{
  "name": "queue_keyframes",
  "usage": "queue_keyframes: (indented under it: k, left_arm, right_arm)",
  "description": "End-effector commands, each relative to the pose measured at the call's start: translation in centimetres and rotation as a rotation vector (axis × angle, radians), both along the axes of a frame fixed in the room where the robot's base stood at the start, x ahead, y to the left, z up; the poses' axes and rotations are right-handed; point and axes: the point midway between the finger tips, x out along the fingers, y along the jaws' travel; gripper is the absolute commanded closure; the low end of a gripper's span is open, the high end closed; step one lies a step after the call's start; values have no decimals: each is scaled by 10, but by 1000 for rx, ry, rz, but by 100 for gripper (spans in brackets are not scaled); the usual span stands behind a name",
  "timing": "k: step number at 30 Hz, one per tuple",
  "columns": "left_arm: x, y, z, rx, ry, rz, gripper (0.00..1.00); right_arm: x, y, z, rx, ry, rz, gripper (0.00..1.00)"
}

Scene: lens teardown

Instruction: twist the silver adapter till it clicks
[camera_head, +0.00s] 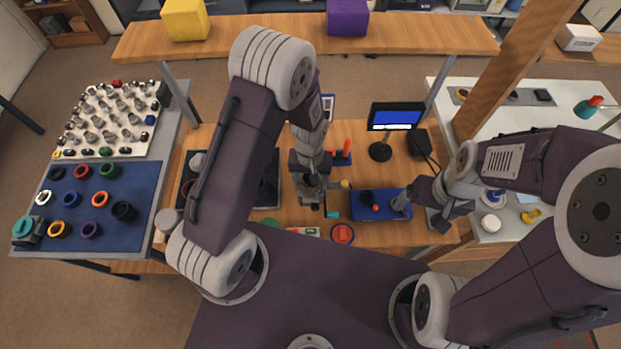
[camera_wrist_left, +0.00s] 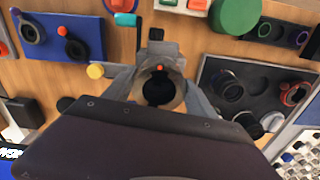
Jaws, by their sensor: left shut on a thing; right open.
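My left gripper (camera_head: 312,200) points down over the middle of the wooden bench. In the left wrist view its fingers (camera_wrist_left: 158,95) are shut around the silver adapter (camera_wrist_left: 178,97), a round ring with a dark bore. A small red mark shows at the ring's edge, and a grey mount stands right beyond it. Whether the adapter is seated in the mount cannot be told. In the head view the adapter is mostly hidden by my left gripper. My right gripper (camera_head: 438,218) is open and empty, right of the blue mat (camera_head: 362,212).
A dark tray (camera_wrist_left: 262,85) with ring parts lies on the other side of the adapter. A small screen (camera_head: 397,117) stands at the back. A red round thing (camera_head: 342,233) and a yellow knob (camera_wrist_left: 95,71) are nearby.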

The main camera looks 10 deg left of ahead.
Motion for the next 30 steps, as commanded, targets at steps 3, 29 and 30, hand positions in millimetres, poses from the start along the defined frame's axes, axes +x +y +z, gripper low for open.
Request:
queue_keyframes:
  k: [3, 29, 30]
  left_arm:
    - [0, 0, 1, 0, 0, -52, 78]
    - [2, 0, 31, -2, -8, -99, 10]
    - [2, 0, 40, -2, -8, -99, 10]
  right_arm:
    - [0, 0, 1, 0, 0, 0, 10]
    - [0, 0, -4, 0, 0, 0, 10]
    - [0, 0, -5, 0, 0, 0, 10]
